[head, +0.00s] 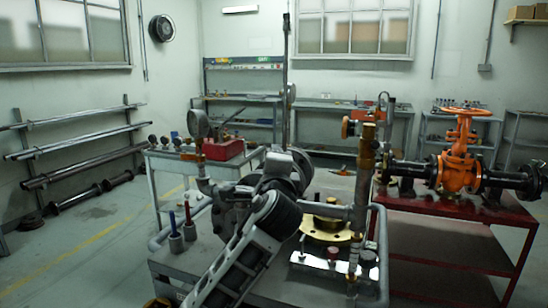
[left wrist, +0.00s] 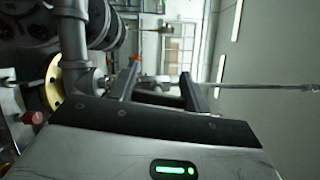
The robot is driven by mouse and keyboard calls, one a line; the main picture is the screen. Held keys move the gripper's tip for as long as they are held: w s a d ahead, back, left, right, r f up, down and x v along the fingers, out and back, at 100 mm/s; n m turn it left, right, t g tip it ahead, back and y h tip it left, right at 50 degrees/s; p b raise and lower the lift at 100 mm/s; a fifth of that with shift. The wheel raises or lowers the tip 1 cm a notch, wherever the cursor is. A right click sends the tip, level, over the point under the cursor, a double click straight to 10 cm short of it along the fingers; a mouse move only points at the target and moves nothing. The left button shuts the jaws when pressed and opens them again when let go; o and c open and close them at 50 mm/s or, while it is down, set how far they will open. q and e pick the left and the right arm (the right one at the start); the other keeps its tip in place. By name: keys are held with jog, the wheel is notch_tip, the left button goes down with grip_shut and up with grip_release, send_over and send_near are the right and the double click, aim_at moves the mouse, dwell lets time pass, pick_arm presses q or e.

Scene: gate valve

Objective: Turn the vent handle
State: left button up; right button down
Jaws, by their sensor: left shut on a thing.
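My left gripper (left wrist: 160,90) has its two dark fingers around a small grey part in line with a grey pipe elbow (left wrist: 82,84). The fingers largely hide the part, and I cannot tell whether it is the vent handle. In the head view my left arm reaches up from the bottom middle, and its wrist hides the fingertips. An orange handle (head: 348,127) sits on an upright brass fitting (head: 367,148), right of my wrist. A thin upright rod (head: 286,70) stands above my wrist. My right gripper is not in view.
A grey cart carries a brass flange (head: 326,228), a grey pipe (head: 330,210) and red and blue tools (head: 180,225). A pressure gauge (head: 198,124) stands left. An orange gate valve (head: 459,155) sits on a red table (head: 440,225). The floor at left is mostly clear.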

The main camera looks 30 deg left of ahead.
pick_arm(q)
jog(key=shift+f+n, duration=0.1)
jog(key=shift+n, duration=0.3)
jog(key=o, duration=1)
jog(key=shift+c, duration=0.2)
jog(key=r+b+v, duration=0.1)
jog(key=v, duration=1.5)
jog(key=shift+f, duration=0.2)
